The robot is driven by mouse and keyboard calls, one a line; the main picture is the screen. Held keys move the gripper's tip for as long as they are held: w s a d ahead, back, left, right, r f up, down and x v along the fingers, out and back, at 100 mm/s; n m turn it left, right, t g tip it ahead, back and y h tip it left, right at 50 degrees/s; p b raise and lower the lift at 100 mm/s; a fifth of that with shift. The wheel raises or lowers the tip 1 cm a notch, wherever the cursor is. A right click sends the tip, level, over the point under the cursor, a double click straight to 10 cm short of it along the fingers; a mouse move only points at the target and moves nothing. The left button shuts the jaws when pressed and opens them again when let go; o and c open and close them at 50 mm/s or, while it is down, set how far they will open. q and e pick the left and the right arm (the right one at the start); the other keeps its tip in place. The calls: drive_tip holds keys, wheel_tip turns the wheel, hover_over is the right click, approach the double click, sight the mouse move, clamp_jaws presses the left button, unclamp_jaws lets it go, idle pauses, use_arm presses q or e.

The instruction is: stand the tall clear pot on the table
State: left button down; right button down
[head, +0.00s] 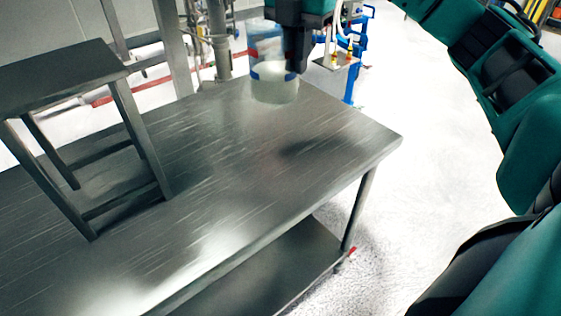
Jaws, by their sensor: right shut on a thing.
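The tall clear pot (273,88) is upright at the far end of the steel table (215,195), near its back edge. It is see-through, with a blue band partway up and a pale lower part. My right gripper (296,66) comes down from the top of the view and is shut on the pot's right side. I cannot tell whether the pot's base touches the tabletop or hangs just above it. My left gripper is not in view.
A dark metal stool-like stand (75,68) is on the table at the left. The middle and right of the tabletop are bare. A lower shelf (275,270) lies under the table. Blue-framed equipment (357,50) stands behind the table.

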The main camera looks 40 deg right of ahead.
wheel_tip(320, 180, down, 20)
drive_tip(key=b, duration=0.2)
drive_tip(key=shift+r+b, duration=0.2)
drive_tip(key=shift+b, duration=0.1)
drive_tip(key=shift+f, duration=0.15)
drive_tip(key=c, duration=1.2)
unclamp_jaws()
drive_tip(key=shift+c, duration=0.2)
